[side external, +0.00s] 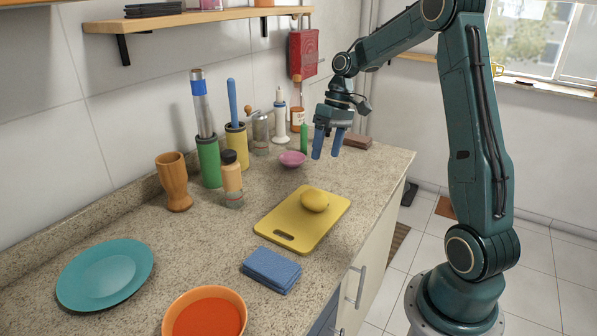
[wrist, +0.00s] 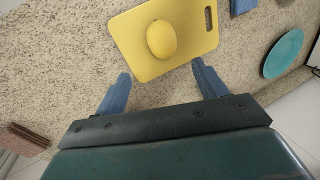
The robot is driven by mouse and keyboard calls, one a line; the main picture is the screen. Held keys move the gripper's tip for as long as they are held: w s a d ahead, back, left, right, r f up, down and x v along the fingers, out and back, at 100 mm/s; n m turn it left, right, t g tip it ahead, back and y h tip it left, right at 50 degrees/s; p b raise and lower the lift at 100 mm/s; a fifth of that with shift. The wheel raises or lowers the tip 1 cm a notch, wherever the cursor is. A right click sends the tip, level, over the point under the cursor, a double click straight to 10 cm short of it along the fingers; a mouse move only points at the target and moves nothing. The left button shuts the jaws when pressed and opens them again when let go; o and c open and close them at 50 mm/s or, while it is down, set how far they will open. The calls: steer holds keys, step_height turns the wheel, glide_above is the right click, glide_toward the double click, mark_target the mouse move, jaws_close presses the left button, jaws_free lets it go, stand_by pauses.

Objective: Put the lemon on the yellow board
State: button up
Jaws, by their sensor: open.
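The yellow lemon (side external: 314,201) rests on the yellow board (side external: 284,232), towards the board's far end in the side external view. In the wrist view the lemon (wrist: 161,39) lies near the middle of the visible part of the board (wrist: 133,47), whose handle slot is to the right. My gripper (side external: 328,157) is up in the air beyond the board, apart from the lemon. Its two blue fingers are spread open with nothing between them, as the wrist view also shows for my gripper (wrist: 162,86).
A blue folded cloth (side external: 271,270), an orange bowl (side external: 205,314) and a teal plate (side external: 105,274) stand nearer on the counter. Bare counter (side external: 225,235) lies left of the board.

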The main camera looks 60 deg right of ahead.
steer(key=s+a+r+t+h, duration=0.2)
steer(key=s+a+r, duration=0.3)
steer(key=a+r, duration=0.5)
steer(key=s+a+t, duration=0.1)
steer(key=s+a, duration=0.3)
steer(key=s, duration=0.3)
steer(key=s+a+n+t+h, duration=0.1)
steer(key=s+a+t, duration=0.1)
steer(key=s+a, duration=0.3)
steer(key=shift+s+a+f+n+h, duration=0.3)
steer(key=shift+s+f, duration=0.1)
steer(key=shift+s, duration=0.65)
